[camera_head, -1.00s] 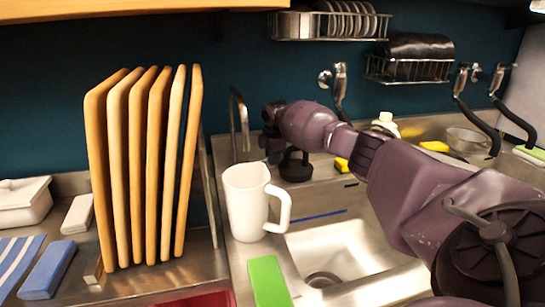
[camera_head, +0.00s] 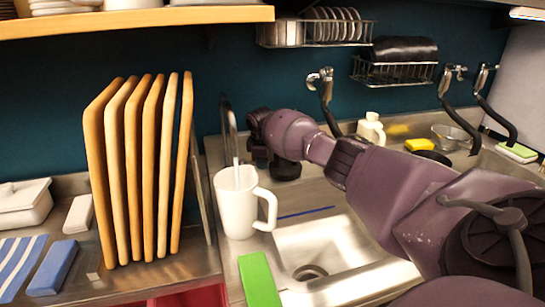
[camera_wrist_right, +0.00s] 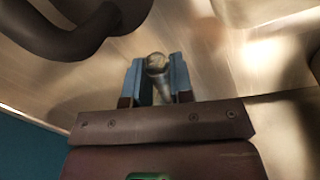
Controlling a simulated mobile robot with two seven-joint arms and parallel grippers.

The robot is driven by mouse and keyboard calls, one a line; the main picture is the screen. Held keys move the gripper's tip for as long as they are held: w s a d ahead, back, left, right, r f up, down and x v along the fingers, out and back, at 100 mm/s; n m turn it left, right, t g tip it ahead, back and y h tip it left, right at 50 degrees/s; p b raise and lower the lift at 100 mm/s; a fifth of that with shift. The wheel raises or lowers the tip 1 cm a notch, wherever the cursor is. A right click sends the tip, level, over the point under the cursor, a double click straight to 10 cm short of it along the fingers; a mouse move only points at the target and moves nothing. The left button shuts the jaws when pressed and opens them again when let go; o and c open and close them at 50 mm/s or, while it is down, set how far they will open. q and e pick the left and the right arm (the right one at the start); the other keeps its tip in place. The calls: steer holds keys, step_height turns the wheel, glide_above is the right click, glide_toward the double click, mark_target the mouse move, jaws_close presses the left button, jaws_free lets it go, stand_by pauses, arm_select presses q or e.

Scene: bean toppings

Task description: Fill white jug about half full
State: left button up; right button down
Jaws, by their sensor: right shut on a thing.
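The white jug (camera_head: 238,208) stands upright beside the sink basin, its handle to the right. The tap's curved spout (camera_head: 229,130) is above it. A thin pale stream (camera_head: 237,176) runs from the spout into the jug's mouth; the level inside cannot be seen. My right arm reaches in from the right, and its dark gripper (camera_head: 257,130) is just right of the spout, its fingers unclear there. In the right wrist view, my right gripper (camera_wrist_right: 158,80) is shut on a short metal rod with a round end (camera_wrist_right: 157,63), apparently the tap's lever. My left gripper is not in view.
Wooden boards (camera_head: 140,170) stand upright left of the jug. A green block (camera_head: 259,280) lies in front of it. The sink basin (camera_head: 335,243) is to its right.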

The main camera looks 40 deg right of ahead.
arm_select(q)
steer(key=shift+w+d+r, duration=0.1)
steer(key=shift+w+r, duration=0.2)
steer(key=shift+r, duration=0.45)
arm_select(e)
steer(key=shift+s+a+m, duration=0.15)
steer(key=shift+m, duration=0.25)
steer(key=c, duration=1)
jaws_free()
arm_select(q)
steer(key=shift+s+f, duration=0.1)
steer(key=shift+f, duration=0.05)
arm_select(e)
steer(key=shift+r+p, duration=0.3)
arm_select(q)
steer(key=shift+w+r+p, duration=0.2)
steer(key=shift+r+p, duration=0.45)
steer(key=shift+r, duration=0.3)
arm_select(e)
step_height(320, 180, up, 10)
steer(key=s+a, duration=0.1)
steer(key=shift+s+a, duration=0.15)
steer(key=shift+a, duration=0.2)
